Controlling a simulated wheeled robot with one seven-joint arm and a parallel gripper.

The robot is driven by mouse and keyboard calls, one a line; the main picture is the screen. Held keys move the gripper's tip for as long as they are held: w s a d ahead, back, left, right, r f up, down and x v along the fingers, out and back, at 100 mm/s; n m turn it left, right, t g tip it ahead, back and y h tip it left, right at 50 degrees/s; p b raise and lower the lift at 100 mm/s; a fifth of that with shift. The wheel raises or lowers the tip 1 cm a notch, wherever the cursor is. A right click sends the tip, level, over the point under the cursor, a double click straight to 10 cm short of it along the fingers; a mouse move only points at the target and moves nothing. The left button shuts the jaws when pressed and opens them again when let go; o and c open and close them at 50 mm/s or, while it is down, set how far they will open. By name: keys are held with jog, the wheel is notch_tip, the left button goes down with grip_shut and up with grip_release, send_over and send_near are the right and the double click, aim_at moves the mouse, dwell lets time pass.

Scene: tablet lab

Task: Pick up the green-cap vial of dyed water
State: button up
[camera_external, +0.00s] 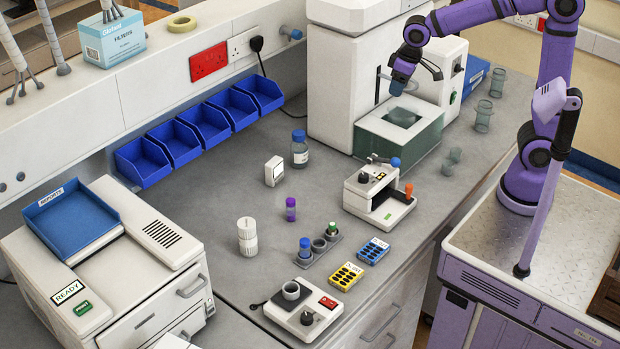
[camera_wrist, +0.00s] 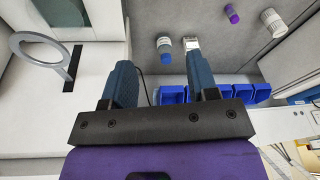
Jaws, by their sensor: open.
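The green-cap vial (camera_external: 332,229) stands upright in the far-right slot of a small grey rack (camera_external: 321,255), in the external view. Its lower part is hidden in the rack. A blue-cap vial (camera_external: 305,248) stands in the same rack, at the left end. My gripper (camera_external: 417,80) is up at the tall white instrument, well above, behind and to the right of the rack. In the wrist view, its two blue fingers are apart with nothing between them (camera_wrist: 160,62). The green-cap vial does not show in the wrist view.
Near the rack are a yellow block (camera_external: 346,276), a blue block (camera_external: 373,250), a white device with a dial (camera_external: 304,310), a white cylinder (camera_external: 247,236) and a purple vial (camera_external: 291,209). A white instrument with an orange knob (camera_external: 380,195) stands between rack and gripper.

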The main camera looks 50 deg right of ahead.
jog(key=w+a+f+n+g, duration=0.1)
jog(key=w+a+f, duration=0.1)
jog(key=a+f, duration=0.45)
jog(key=w+a+f+n, duration=0.1)
jog(key=a+f, duration=0.3)
jog(key=a, duration=0.6)
jog(key=n+g+h, duration=0.1)
send_over(333, 224)
notch_tip(333, 224, down, 12)
notch_tip(333, 224, down, 10)
jog(key=shift+w+f, duration=0.1)
jog(key=shift+f, duration=0.05)
jog(key=c, duration=1)
